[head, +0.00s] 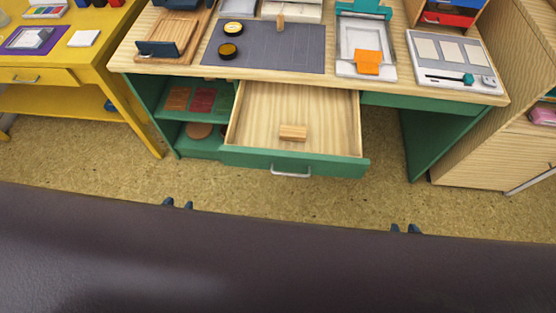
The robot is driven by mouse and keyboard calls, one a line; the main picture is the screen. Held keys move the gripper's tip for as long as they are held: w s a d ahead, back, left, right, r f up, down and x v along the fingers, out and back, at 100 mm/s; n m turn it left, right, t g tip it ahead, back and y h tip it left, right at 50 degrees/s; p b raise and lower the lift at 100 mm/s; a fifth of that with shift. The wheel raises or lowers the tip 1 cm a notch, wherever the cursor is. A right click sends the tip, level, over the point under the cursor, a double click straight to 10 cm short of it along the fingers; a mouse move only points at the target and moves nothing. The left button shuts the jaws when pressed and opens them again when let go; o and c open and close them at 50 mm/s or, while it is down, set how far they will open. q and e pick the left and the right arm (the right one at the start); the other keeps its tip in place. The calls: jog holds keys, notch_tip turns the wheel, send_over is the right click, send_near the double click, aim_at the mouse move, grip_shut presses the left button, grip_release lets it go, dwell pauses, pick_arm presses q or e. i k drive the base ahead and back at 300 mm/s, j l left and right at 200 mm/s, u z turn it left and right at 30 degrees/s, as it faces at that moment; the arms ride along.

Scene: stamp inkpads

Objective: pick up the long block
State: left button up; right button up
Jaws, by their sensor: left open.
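A long light-wood block (293,132) lies flat in the pulled-out drawer (255,112), near the drawer's front. My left gripper (178,204) is at the lower left, in front of the desk and well short of the block. Its two dark fingertips show apart, with nothing seen between them. My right gripper (405,229) is at the lower right, also clear of the drawer. Its fingertips show apart and look empty. The rest of both grippers is hidden behind my dark body.
The drawer has a green front (330,164) with a pale handle. On the desktop above are a grey mat (290,52) with two round inkpads, a small upright wooden piece (281,19) and a paper press with an orange part (368,62). A yellow table stands left. The floor in front is clear.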

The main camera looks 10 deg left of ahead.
aim_at(287, 133)
jog(key=j+z, duration=0.15)
jog(key=j, duration=2.8)
jog(key=l, duration=0.75)
